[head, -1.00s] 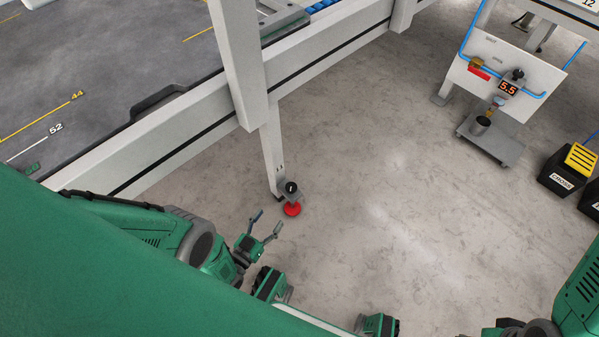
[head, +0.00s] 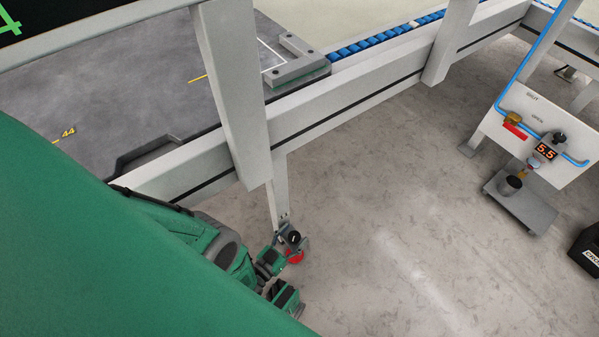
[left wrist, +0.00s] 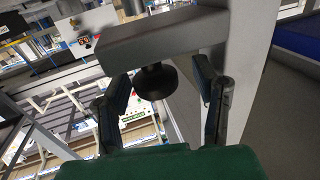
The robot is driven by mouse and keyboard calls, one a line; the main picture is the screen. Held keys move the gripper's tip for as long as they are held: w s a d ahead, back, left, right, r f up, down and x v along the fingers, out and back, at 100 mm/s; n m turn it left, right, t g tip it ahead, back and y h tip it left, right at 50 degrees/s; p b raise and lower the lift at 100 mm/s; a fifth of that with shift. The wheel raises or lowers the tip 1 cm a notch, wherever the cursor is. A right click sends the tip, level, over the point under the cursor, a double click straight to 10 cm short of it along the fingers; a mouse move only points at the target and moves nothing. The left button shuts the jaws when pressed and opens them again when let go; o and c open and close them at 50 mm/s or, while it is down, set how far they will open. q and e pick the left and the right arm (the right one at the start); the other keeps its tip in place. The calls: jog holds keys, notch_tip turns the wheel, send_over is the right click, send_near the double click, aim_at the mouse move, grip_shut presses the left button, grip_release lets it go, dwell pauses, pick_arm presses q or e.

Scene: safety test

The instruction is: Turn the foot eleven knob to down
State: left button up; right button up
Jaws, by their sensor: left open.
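The foot knob (head: 293,237) is a small black knob with a light mark on top, low on a grey frame leg (head: 279,190). A red foot pad (head: 295,257) shows just below it. In the left wrist view the dark round knob (left wrist: 155,82) sits on a grey bracket (left wrist: 160,38). My left gripper (head: 291,243) is open at the knob. In the left wrist view its fingers (left wrist: 163,78) stand apart on either side of the knob, with visible gaps. The leg's number is too small to read surely. My right gripper is out of view.
A thick grey post (head: 232,90) and a long frame beam (head: 345,105) stand above and beside the knob. A white panel (head: 555,140) with a 5.5 display, blue pipe and red handle stands at the right. Open concrete floor (head: 400,220) lies between.

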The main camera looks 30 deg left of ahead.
pick_arm(q)
jog(key=shift+d+r, duration=0.1)
jog(key=shift+d, duration=0.1)
jog(key=shift+c, duration=1.2)
jog(key=c, duration=1)
jog(key=shift+a+m+h, duration=0.15)
jog(key=shift+m+h, duration=0.55)
jog(key=shift+h, duration=0.4)
jog(key=shift+m+g+h, duration=0.6)
jog(key=shift+m+h, duration=0.3)
jog(key=shift+h, duration=0.3)
jog(key=o, duration=1.2)
jog(key=shift+o, duration=0.2)
jog(key=v, duration=1.2)
